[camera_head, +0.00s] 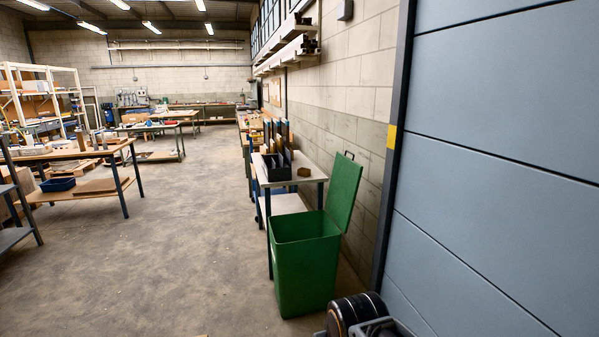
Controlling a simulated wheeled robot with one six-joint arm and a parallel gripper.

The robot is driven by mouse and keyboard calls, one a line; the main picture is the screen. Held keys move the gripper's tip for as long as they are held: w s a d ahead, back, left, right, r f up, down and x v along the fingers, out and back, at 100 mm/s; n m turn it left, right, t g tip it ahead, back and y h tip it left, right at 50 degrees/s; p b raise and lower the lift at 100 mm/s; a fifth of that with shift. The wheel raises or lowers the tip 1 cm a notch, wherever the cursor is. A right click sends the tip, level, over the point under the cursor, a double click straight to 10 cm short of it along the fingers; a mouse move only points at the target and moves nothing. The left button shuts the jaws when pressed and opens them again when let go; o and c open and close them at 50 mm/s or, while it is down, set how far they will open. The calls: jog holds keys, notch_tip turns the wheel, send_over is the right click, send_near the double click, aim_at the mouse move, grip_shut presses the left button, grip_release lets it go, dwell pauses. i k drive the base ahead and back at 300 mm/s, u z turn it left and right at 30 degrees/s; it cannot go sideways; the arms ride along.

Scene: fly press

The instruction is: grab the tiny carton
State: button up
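A tiny brown carton (304,171) sits on the white top of a small table (313,177) against the right wall. It is close to the table's right side, beside a dark file holder (273,171). It is far off and small, so its details do not show. Part of my arm, dark and rounded, shows at the bottom edge, well in front of the table. My gripper's fingers cannot be made out in this view.
A green bin (306,270) with its lid (343,192) raised stands in front of the table. A grey panelled door (500,150) fills the right side. A workbench (75,152) with a blue tray (58,184) stands at left. The concrete floor (185,240) between is clear.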

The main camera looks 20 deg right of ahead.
aim_at(305, 172)
jog(key=i, duration=1.55)
jog(key=z, duration=0.5)
